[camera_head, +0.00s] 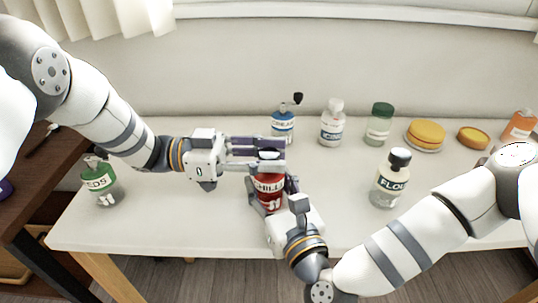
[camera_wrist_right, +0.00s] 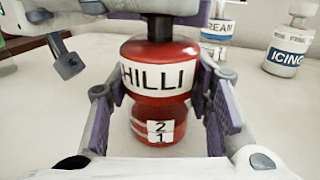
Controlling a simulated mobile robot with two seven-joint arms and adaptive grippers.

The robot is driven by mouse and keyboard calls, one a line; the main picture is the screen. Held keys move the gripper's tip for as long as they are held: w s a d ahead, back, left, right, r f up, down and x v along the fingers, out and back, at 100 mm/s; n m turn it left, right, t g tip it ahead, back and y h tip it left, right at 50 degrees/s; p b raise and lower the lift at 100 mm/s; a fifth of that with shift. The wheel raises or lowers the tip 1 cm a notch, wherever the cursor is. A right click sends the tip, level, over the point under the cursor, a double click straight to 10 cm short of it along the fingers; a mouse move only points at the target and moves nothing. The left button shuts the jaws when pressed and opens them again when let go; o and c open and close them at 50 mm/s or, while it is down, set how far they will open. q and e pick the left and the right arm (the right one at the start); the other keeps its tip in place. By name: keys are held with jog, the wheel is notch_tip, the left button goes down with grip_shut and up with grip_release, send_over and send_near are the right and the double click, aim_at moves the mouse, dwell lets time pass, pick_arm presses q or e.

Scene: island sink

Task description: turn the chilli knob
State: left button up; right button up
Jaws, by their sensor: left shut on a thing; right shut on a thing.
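The red chilli jar (camera_head: 267,189) stands upright near the middle of the white table. It fills the centre of the right wrist view (camera_wrist_right: 160,95), with a CHILLI label and a small plate reading 2 over 1. My right gripper (camera_head: 272,192) is shut on the jar's body from the front, one finger on each side. My left gripper (camera_head: 268,152) reaches in from the left above the jar and is shut around its top. The chilli knob is mostly hidden by the left fingers; a dark neck (camera_wrist_right: 160,28) shows below them.
Behind stand a cream jar with a crank (camera_head: 283,124), an icing jar (camera_head: 331,125) and a green-lidded jar (camera_head: 379,125). A flour jar (camera_head: 389,182) stands to the right, a seeds jar (camera_head: 102,184) at the left. A yellow stack (camera_head: 426,135) sits at the back right.

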aim_at(269, 153)
pick_arm(q)
jog(key=o, duration=1.2)
notch_tip(269, 153, up, 10)
